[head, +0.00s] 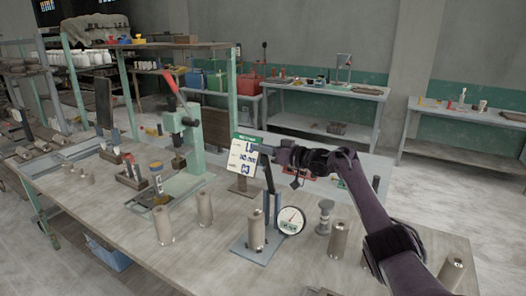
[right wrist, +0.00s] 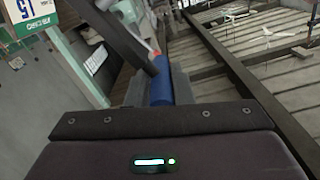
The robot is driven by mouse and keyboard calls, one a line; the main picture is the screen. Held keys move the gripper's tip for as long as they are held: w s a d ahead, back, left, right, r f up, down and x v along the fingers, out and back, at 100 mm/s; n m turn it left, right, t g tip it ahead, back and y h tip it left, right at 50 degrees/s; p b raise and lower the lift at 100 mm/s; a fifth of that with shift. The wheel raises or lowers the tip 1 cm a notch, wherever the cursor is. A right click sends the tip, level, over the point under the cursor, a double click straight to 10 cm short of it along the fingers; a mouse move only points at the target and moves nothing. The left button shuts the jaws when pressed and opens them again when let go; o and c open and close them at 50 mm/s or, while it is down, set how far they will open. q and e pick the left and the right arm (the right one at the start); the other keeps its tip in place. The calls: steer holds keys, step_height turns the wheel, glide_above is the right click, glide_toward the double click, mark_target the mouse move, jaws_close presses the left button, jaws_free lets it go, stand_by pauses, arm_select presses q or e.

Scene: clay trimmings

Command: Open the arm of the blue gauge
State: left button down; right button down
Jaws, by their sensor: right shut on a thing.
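The blue gauge stands on the near bench in the head view, with a flat blue-grey base (head: 242,246), a blue upright post (head: 272,206) and a round white dial (head: 291,220). Its black arm (head: 267,174) points steeply up from the post. A metal cylinder (head: 256,229) stands upright on the base. My right gripper (head: 279,156) is at the arm's upper end. In the right wrist view its grey fingers are shut on a blue grip (right wrist: 161,83), and a dark bar (right wrist: 118,30) runs beside it. The grip is hidden in the head view. My left gripper is not in view.
A white and green card (head: 243,155) stands just left of the arm. A green press (head: 185,140) with a red lever is farther left. Metal cylinders (head: 204,207) (head: 338,240) stand on both sides of the gauge. The bench front left of the gauge is mostly clear.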

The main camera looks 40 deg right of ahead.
steer(key=shift+f, duration=0.25)
steer(key=c, duration=1.3)
jaws_free()
steer(key=shift+d, duration=0.1)
steer(key=shift+r, duration=0.1)
steer(key=shift+s+d, duration=0.1)
steer(key=shift+s, duration=0.35)
steer(key=b+v, duration=0.3)
steer(key=v, duration=0.4)
steer(key=shift+w, duration=0.1)
